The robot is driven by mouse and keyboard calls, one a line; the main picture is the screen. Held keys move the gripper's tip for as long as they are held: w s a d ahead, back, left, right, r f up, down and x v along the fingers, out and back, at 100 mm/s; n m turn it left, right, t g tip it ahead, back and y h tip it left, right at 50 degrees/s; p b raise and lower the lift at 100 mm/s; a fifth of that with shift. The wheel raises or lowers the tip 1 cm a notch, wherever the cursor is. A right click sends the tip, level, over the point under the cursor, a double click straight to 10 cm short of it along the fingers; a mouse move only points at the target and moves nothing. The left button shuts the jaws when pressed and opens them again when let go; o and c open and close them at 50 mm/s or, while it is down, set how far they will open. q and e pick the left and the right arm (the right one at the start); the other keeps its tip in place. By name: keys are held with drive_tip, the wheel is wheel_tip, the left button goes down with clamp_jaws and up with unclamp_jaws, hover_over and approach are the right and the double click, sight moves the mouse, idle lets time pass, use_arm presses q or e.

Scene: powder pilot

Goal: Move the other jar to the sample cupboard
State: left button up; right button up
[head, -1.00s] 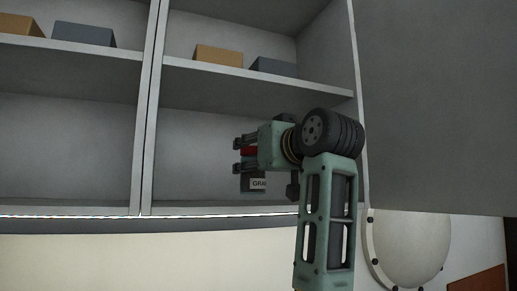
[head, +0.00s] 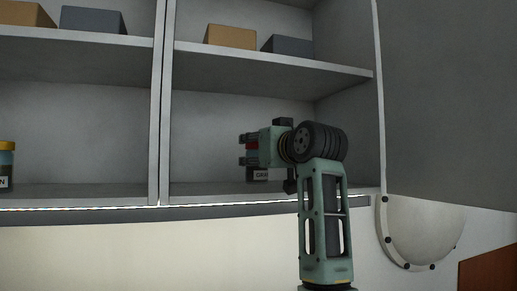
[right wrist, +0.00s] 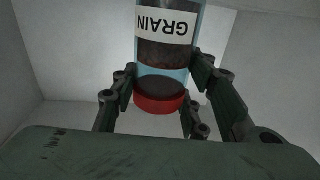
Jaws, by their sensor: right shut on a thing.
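A clear jar with a red lid, dark contents and a white label reading GRAIN (right wrist: 168,28) is between the fingers of my right gripper (right wrist: 160,92) in the right wrist view. In the head view, my right gripper (head: 250,150) is shut on this jar (head: 258,174), inside the lower right compartment of the open wall cupboard (head: 272,188). The fingers hide part of the jar, and I cannot tell whether its base touches the shelf. Another jar with a yellow lid (head: 6,165) stands in the lower left compartment, cut by the picture edge. My left gripper is not in view.
Brown boxes (head: 230,35) and grey boxes (head: 288,45) sit on the upper shelf. A vertical divider (head: 161,110) splits the cupboard. A large grey door panel (head: 445,100) stands open at the right. A round pale fixture (head: 425,232) is on the wall below.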

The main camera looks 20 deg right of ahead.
idle(0.3)
drive_tip(key=shift+f+b, duration=0.45)
drive_tip(key=shift+f, duration=0.05)
drive_tip(key=o, duration=1.4)
drive_tip(key=shift+o, duration=0.4)
drive_tip(key=shift+f, duration=0.1)
drive_tip(key=o, duration=0.5)
drive_tip(key=shift+s, duration=0.15)
